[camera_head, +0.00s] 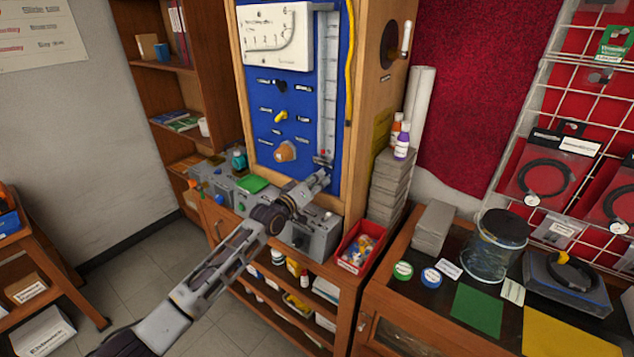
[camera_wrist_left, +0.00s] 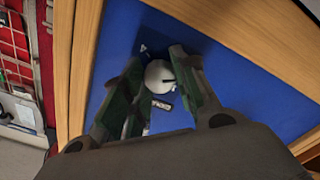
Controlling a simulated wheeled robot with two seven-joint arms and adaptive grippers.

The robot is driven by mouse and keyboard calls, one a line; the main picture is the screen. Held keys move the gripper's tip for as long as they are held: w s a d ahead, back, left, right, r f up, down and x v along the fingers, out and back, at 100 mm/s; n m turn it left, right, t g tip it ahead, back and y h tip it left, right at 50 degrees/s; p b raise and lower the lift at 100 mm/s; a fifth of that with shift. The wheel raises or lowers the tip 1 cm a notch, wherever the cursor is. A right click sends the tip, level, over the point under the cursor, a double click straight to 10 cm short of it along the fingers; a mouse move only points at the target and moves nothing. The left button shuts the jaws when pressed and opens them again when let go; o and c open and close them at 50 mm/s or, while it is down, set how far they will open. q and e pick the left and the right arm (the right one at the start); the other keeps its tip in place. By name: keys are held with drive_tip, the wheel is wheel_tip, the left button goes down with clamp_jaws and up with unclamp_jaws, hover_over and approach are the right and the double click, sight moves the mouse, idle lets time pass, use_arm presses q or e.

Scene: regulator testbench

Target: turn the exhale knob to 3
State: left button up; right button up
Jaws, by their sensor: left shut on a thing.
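My left gripper (camera_head: 322,163) is at the lower right of the blue panel (camera_head: 262,62). In the left wrist view the gripper (camera_wrist_left: 157,66) is shut on a round white knob (camera_wrist_left: 158,74) with a dark mark on its right side. Small labels sit beside the knob, but I cannot read them or its setting. In the head view the gripper mostly hides this knob. A black knob (camera_head: 281,86), a yellow knob (camera_head: 281,117) and an orange knob (camera_head: 286,151) are further left on the panel. My right gripper is not in view.
The panel's wooden frame (camera_head: 366,100) stands close on the right of the gripper. Grey boxes (camera_head: 318,232) and a red bin (camera_head: 357,250) are below it. A stack of grey slabs (camera_head: 392,185) stands to the right. Open floor lies at the lower left.

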use_arm(q)
drive_tip(key=shift+m, duration=0.4)
drive_tip(key=m, duration=2.1)
drive_tip(key=m+p, duration=0.1)
drive_tip(key=m, duration=0.4)
drive_tip(key=shift+m, duration=0.4)
drive_tip(key=m, duration=0.4)
drive_tip(key=shift+m, duration=0.3)
drive_tip(key=shift+f+m+p, duration=0.15)
drive_tip(key=shift+m+p, duration=0.25)
drive_tip(key=shift+m, duration=1.4)
drive_tip(key=shift+c, duration=0.2)
drive_tip(key=shift+s, duration=0.1)
